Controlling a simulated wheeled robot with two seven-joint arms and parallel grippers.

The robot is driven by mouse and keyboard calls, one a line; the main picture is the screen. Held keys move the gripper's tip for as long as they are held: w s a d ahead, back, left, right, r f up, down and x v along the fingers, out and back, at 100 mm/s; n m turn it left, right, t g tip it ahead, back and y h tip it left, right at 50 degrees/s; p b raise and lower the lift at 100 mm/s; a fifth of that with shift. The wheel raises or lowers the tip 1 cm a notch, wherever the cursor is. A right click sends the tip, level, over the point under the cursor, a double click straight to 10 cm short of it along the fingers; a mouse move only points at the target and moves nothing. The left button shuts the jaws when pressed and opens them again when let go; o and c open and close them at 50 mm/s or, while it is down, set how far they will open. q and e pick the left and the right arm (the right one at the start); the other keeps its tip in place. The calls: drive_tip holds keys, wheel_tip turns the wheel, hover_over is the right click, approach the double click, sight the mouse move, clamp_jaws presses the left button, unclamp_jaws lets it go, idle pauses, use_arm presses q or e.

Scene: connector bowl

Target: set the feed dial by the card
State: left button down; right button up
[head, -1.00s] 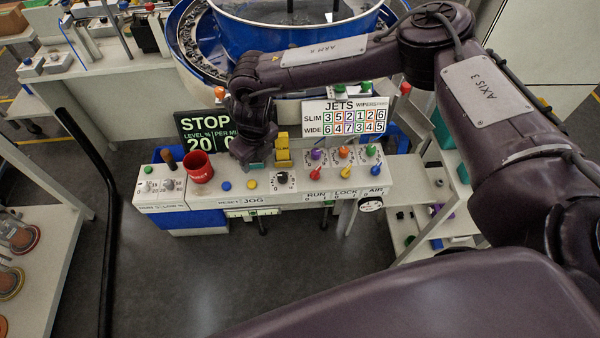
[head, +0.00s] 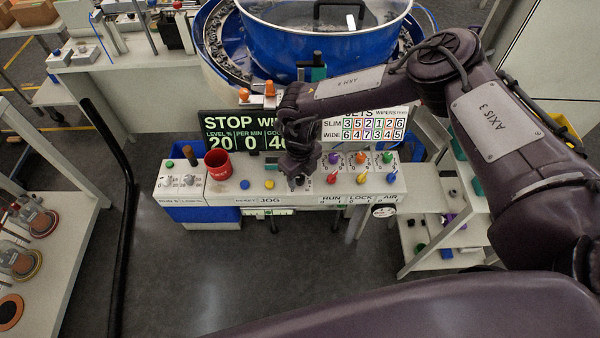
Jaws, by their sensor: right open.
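My right gripper (head: 301,178) points down at the middle of the control panel (head: 220,194). It is open. It covers the spot where a black dial with a pale scale sits, so the dial's pointer is hidden; contact cannot be told. The white card (head: 370,123) stands behind the panel, headed JETS and WIPERS, with SLIM row 3 5 2 1 2 6 and WIDE row 6 4 7 3 4 5. My arm covers part of its heading. The dark screen (head: 233,133) reads STOP, level 20, per min 0; its right part is hidden. My left gripper is out of view.
Blue (head: 244,184) and yellow (head: 269,184) buttons lie left of the gripper. Several coloured knobs, including a purple one (head: 334,158) and a red one (head: 332,178), lie right. The blue bowl (head: 300,45) stands behind.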

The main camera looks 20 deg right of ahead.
drive_tip(key=shift+c, duration=0.5)
drive_tip(key=c, duration=0.9)
drive_tip(key=shift+m, duration=0.3)
drive_tip(key=m+b, duration=0.1)
drive_tip(key=m, duration=0.1)
drive_tip(key=shift+f+m, duration=0.1)
drive_tip(key=shift+m, duration=0.3)
drive_tip(key=m, duration=0.3)
drive_tip(key=shift+m+b, duration=0.3)
drive_tip(key=shift+m, duration=0.1)
drive_tip(key=m, duration=0.4)
drive_tip(key=m+p, duration=0.1)
drive_tip(key=m, duration=0.5)
drive_tip(key=shift+w, duration=0.1)
